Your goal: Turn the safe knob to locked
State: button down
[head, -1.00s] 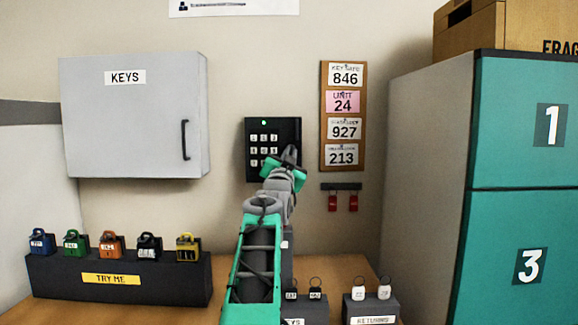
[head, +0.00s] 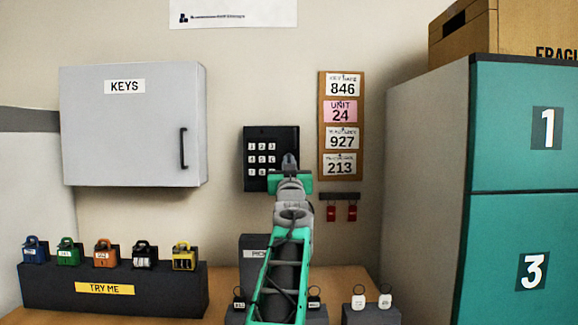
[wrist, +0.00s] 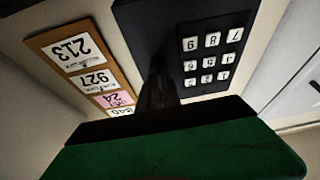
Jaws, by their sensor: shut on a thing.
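The black safe panel (head: 257,142) is on the wall, with pale number keys on its left part; I see no lit light on it. In the wrist view the panel (wrist: 185,22) appears upside down. My gripper (head: 290,160) is at the panel's right side, right of the keys, its fingers shut. In the wrist view its dark fingers (wrist: 158,90) reach up to the panel. The knob is hidden behind the fingers and the green gripper body, so its pointing direction cannot be seen.
A grey KEYS cabinet (head: 135,130) hangs left of the panel, a number board (head: 341,165) close on the right, with red tags (head: 352,213) below. Padlocks stand on a dark TRY ME stand (head: 60,285). Teal lockers (head: 510,240) stand at the right.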

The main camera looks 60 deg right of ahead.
jog(key=shift+f, duration=0.1)
jog(key=c, duration=1.5)
grip_release()
jog(key=shift+c, duration=0.2)
jog(key=b+v, duration=0.1)
jog(key=v, duration=0.6)
jog(key=shift+s+a+b, duration=0.2)
jog(key=shift+a+b, duration=0.1)
jog(key=shift+b, duration=0.1)
jog(key=shift+f, duration=0.1)
